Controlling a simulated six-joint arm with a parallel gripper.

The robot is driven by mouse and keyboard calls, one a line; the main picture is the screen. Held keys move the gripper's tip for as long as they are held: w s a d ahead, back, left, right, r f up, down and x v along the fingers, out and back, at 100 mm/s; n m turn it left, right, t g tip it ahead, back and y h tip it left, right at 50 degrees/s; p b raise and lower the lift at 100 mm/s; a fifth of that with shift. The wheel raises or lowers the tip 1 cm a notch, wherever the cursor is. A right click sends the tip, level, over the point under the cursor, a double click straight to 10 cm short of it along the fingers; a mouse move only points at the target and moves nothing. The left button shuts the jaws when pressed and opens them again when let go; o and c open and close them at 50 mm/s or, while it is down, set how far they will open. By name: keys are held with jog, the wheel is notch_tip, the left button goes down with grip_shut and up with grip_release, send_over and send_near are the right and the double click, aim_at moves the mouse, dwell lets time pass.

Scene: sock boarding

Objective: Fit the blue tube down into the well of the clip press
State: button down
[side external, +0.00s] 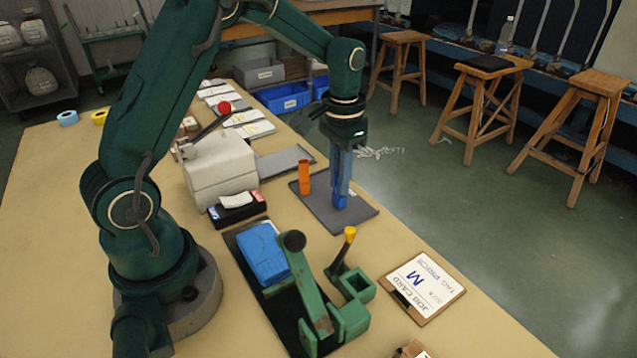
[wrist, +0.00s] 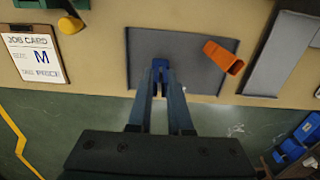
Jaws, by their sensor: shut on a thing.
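The blue tube (side external: 340,197) is upright between the fingers of my gripper (side external: 342,182), over the grey mat (side external: 362,213). My gripper is shut on it. In the wrist view the blue tube (wrist: 160,65) shows between the fingertips (wrist: 160,78). Its lower end is at or just above the mat; I cannot tell whether it touches. The green clip press (side external: 322,312) stands nearer the camera, with a square open well (side external: 357,286) at its right, apart from the tube.
An orange tube (side external: 305,177) stands on the mat beside the blue one. A yellow-topped lever (side external: 349,236) and a black-knobbed lever (side external: 294,242) rise at the press. A job card (side external: 423,285) lies right of it.

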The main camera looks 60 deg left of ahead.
jog(key=shift+f, duration=0.35)
jog(key=c, duration=0.8)
grip_release()
jog(key=shift+c, duration=0.2)
notch_tip(320, 180, up, 5)
jog(key=shift+r, duration=0.1)
jog(key=s+d+r+t, duration=0.2)
jog(key=s+d+r, duration=0.1)
jog(key=s, duration=0.5)
jog(key=s+d+r+t, duration=0.3)
jog(key=s, duration=0.4)
jog(key=shift+s+d+r, duration=0.15)
jog(key=shift+s+r, duration=0.2)
jog(key=shift+r, duration=0.05)
jog(key=o, duration=0.3)
jog(key=shift+s+d+f+t, duration=0.1)
jog(key=shift+s+f+t, duration=0.05)
jog(key=shift+s+t, duration=0.15)
